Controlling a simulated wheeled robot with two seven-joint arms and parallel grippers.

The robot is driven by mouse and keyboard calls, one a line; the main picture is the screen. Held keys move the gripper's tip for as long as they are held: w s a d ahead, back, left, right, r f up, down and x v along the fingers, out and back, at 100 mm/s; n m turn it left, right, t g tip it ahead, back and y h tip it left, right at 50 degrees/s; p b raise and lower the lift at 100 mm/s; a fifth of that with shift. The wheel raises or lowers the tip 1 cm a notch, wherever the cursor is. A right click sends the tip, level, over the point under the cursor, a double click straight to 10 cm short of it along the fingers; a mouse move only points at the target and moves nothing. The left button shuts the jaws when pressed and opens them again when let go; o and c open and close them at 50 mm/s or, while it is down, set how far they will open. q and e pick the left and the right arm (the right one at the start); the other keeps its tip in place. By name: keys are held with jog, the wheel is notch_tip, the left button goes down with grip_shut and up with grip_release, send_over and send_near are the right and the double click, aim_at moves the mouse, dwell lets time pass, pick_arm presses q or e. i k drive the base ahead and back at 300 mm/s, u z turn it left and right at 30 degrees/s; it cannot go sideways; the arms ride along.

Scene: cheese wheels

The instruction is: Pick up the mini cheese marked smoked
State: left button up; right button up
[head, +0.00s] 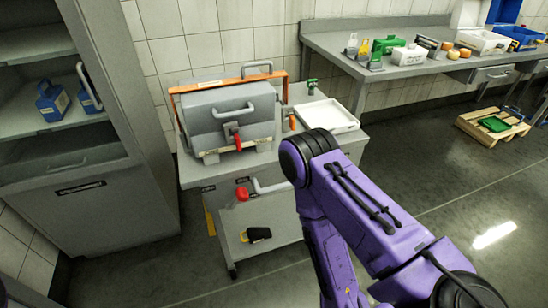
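Several small orange-yellow rounds, which look like mini cheeses (453,54), sit on the far steel table (340,42) at the upper right in the head view. They are too small for me to read any marking, so I cannot tell which is smoked. My purple right arm crosses the lower right of the view, far in front of that table. Neither gripper shows in the view.
A steel cart (190,178) with a grey handled machine (228,112) and a white tray (327,117) stands close ahead. A grey cabinet (130,165) is at left. A wooden pallet (473,128) lies at right. The floor (440,165) between is clear.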

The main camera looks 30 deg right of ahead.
aim_at(465, 54)
jog(key=z, duration=2.7)
jog(key=i, duration=1)
jog(key=z, duration=0.85)
jog(key=i, duration=2.2)
jog(key=u, duration=0.8)
jog(key=i, duration=1.3)
jog(key=u, duration=0.9)
